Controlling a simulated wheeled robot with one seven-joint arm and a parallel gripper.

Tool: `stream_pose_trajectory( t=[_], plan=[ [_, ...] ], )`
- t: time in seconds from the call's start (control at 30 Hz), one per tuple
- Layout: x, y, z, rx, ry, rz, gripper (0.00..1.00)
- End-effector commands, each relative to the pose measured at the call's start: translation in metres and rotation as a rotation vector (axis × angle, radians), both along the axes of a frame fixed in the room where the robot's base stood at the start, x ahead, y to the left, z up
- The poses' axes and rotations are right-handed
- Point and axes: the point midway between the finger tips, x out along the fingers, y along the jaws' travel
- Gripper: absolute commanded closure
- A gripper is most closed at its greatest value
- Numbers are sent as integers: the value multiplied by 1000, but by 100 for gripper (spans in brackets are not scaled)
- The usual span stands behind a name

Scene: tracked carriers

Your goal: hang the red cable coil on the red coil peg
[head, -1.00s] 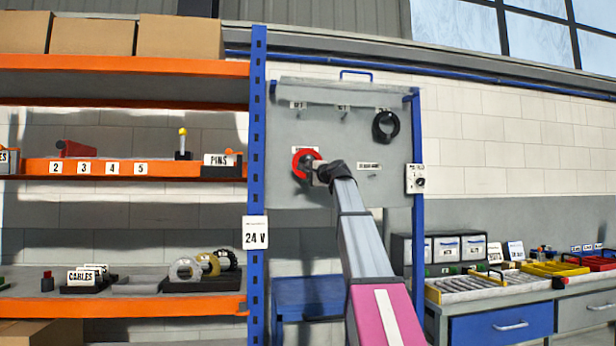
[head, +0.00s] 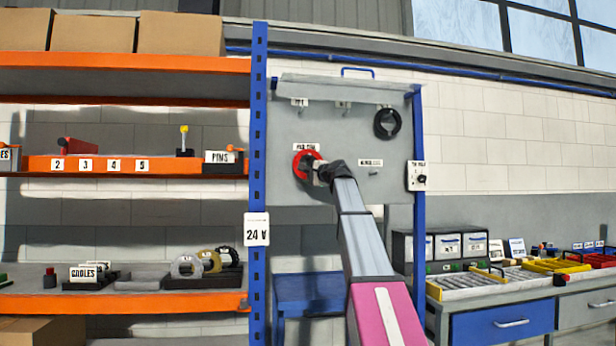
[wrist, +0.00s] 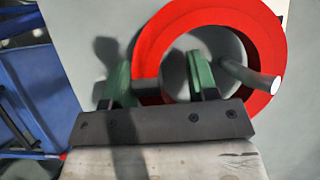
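The red cable coil (head: 297,163) is a thick ring in front of the grey panel, under a small label. In the wrist view the coil (wrist: 265,35) has the grey red coil peg (wrist: 250,75) running through its hole, with the peg's end sticking out past the ring. I cannot tell whether the ring's weight rests on the peg. My gripper (wrist: 160,85) has its green fingers well apart, one outside the ring's left side and one in front of the hole. A gap shows between ring and right finger. In the head view my gripper (head: 322,172) partly covers the coil.
A black coil (head: 387,124) hangs at the panel's upper right. Other labelled pegs are on the grey panel (head: 340,140). A blue shelf post (head: 258,180) stands close on the left, and a switch box (head: 416,177) is on the right post. A workbench (head: 500,325) stands at right.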

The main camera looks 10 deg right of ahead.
Motion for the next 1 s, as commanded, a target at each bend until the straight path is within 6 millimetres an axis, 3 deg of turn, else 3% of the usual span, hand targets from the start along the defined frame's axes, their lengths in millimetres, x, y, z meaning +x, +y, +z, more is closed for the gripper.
stream_pose_trajectory(
  t=[0.37, 0.53, 1.0],
  plan=[
    [-1, 0, 0, 0, 1, 0, 29],
    [-10, -6, -1, 0, 0, -1, 29],
    [-80, -44, -1, 0, -1, -2, 29]
  ],
)
